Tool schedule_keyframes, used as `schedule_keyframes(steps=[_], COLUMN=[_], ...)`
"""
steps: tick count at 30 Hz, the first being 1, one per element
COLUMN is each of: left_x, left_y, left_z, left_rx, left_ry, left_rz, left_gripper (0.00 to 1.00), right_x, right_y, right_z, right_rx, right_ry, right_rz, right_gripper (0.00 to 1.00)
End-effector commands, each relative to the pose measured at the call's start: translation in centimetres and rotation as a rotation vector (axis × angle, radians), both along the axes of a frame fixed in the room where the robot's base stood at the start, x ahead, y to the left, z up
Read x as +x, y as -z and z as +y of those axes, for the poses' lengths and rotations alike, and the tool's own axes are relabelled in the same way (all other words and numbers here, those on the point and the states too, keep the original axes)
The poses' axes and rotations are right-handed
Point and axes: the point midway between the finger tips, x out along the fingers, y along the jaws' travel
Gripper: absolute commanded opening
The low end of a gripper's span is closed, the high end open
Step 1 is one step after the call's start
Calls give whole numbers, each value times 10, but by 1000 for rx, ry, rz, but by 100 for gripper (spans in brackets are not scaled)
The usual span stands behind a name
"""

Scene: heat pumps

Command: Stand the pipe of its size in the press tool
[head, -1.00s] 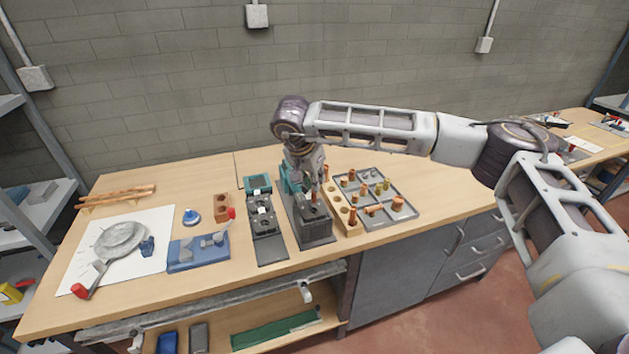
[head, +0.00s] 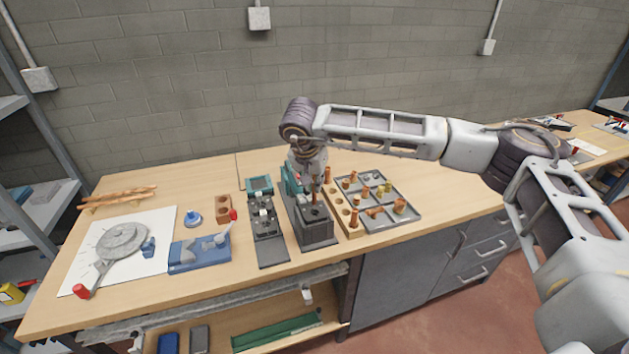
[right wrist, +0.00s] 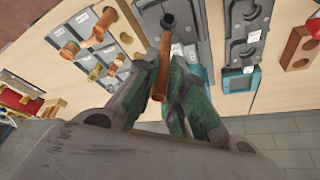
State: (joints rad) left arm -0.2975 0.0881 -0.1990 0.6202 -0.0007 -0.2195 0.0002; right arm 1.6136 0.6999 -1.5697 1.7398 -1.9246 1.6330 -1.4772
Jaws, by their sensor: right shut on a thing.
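My right gripper (head: 314,186) is shut on a copper pipe (head: 314,198) and holds it roughly upright over the press tool (head: 318,232). The press tool is a dark grey block with a teal back part, at the middle of the bench. In the right wrist view, the pipe (right wrist: 160,78) lies between the green fingers (right wrist: 160,95). Its far end lines up closely with a dark round socket (right wrist: 168,20) on the tool; I cannot tell whether it has entered. My left gripper is not in view.
A wooden rack (head: 344,208) with holes and upright pipes stands right of the press tool. Beside it is a grey tray (head: 385,222) of copper and brass fittings. A second dark fixture (head: 268,242) and a blue tool (head: 198,256) lie to the left. Free bench lies at the right.

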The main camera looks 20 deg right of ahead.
Motion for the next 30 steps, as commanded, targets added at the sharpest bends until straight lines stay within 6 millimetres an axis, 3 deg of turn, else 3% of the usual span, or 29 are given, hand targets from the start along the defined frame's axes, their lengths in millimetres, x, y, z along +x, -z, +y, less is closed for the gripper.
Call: schedule_keyframes(steps=[15, 30], left_x=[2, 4], left_y=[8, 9], left_z=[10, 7], left_rx=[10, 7], left_ry=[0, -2], left_rz=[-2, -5], left_gripper=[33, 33], right_x=[0, 0], right_y=[19, 21], right_z=[-1, 0], right_rx=[-1, 0], right_ry=[3, 2], right_rz=[1, 0], right_gripper=[0, 0])
